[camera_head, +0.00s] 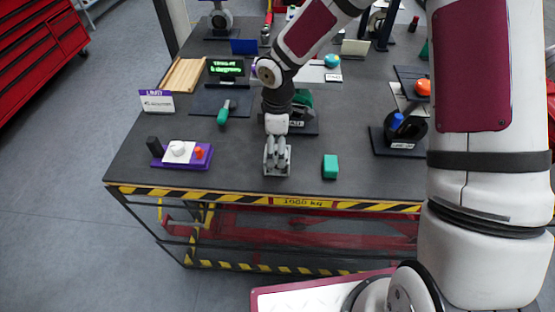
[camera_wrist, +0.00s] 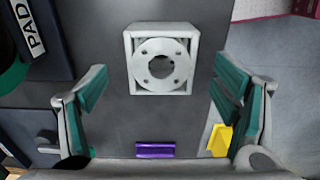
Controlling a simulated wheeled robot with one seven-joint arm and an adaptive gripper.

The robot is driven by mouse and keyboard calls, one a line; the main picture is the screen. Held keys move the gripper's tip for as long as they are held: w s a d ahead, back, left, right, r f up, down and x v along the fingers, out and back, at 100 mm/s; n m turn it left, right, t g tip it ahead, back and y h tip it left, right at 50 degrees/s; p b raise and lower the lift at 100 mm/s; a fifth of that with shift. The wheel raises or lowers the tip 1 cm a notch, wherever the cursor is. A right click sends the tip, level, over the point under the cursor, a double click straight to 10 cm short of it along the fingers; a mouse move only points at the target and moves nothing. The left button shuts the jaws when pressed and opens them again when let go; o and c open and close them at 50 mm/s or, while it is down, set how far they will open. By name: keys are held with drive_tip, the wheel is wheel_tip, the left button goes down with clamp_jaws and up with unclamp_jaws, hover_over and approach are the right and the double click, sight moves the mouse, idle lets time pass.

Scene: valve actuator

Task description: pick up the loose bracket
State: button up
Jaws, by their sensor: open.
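The loose bracket (camera_wrist: 162,62) is a pale grey square piece with a round flange, a large centre hole and small holes around it. In the wrist view it lies on the dark table top, above the middle of the picture. My gripper (camera_wrist: 165,105) is open, with its two green-padded fingers spread wide to the left and right. Nothing is between the fingertips, and the bracket shows beyond them. In the head view my gripper (camera_head: 277,160) points down near the table's front edge and hides most of what is under it.
A green block (camera_head: 330,167) stands to the right of my gripper. A purple tray (camera_head: 183,164) with knobs lies to the left, near the striped front edge. A stand with a blue part (camera_head: 397,122) is further right. Bare table surrounds the gripper on both sides.

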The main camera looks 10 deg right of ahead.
drive_tip(key=shift+f+p, duration=0.35)
drive_tip(key=shift+f, duration=1.5)
drive_tip(key=shift+c, duration=0.6)
drive_tip(key=c, duration=1.6)
drive_tip(key=shift+r, duration=0.1)
drive_tip(key=shift+r, duration=0.65)
wheel_tip(320, 180, up, 2)
drive_tip(key=shift+b, duration=0.5)
drive_tip(key=s+a, duration=0.1)
drive_tip(key=s, duration=0.4)
drive_tip(key=s+a+r+b, duration=0.1)
drive_tip(key=s+a, duration=0.1)
drive_tip(key=s, duration=0.3)
drive_tip(key=s+a, duration=0.2)
drive_tip(key=s, duration=0.3)
drive_tip(key=shift+s+a+r, duration=0.1)
drive_tip(key=shift+a+r, duration=0.15)
drive_tip(key=shift+r, duration=0.05)
